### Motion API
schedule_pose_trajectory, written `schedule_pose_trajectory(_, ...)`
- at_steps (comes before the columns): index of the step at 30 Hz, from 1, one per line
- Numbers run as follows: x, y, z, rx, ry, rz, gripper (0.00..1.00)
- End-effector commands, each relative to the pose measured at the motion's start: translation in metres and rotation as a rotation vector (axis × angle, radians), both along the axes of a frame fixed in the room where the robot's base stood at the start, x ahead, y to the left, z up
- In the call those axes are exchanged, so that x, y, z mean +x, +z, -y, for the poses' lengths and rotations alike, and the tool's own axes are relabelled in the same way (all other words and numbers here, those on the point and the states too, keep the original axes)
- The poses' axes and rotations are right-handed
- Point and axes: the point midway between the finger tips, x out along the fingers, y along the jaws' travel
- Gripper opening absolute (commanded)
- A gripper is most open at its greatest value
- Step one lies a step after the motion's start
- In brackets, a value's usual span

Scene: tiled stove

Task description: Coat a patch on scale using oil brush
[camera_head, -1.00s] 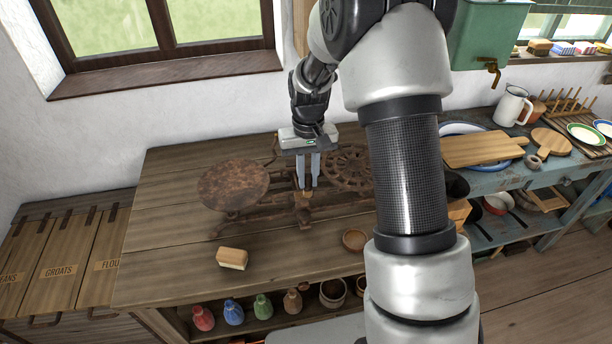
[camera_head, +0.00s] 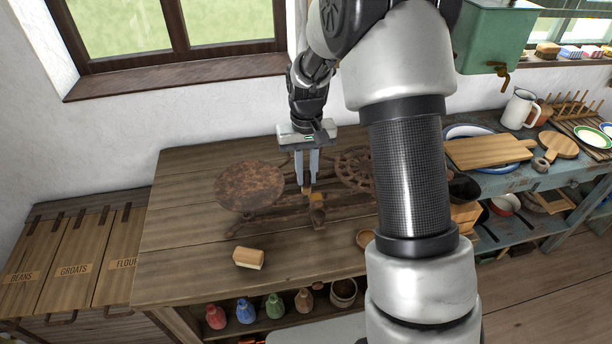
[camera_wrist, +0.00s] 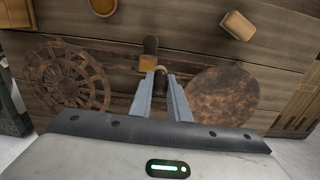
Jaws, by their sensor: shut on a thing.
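The rusty scale (camera_head: 288,212) stands on the wooden table, with a round pan (camera_head: 250,187) on its left and a spoked wheel-like plate (camera_head: 355,170) on its right. In the wrist view the scale's pan (camera_wrist: 222,97) is at the right. My gripper (camera_head: 307,182) points down over the scale's middle, shut on a slim thing, apparently the oil brush (camera_head: 307,189). The fingers hide most of it; only a small brown tip shows below them. A yellow-orange patch (camera_head: 317,198) shows on the scale's middle, close beside the tip. I cannot tell whether they touch.
A pale-sided wooden block (camera_head: 248,258) lies on the table in front of the pan. A small wooden bowl (camera_head: 365,239) sits at the front right. Colored bottles (camera_head: 246,310) stand on the shelf below. The table's left part is clear.

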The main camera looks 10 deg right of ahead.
Motion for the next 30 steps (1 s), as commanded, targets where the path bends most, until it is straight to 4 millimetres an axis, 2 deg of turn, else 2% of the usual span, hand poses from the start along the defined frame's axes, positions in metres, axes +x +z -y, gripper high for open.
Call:
schedule_pose_trajectory(1,0.0,0.009,0.0,0.0,0.001,0.001,0.0)
schedule_pose_trajectory(15,0.0,0.049,0.0,0.0,0.001,0.001,0.0)
schedule_pose_trajectory(30,0.0,0.052,0.0,0.0,0.001,0.001,0.0)
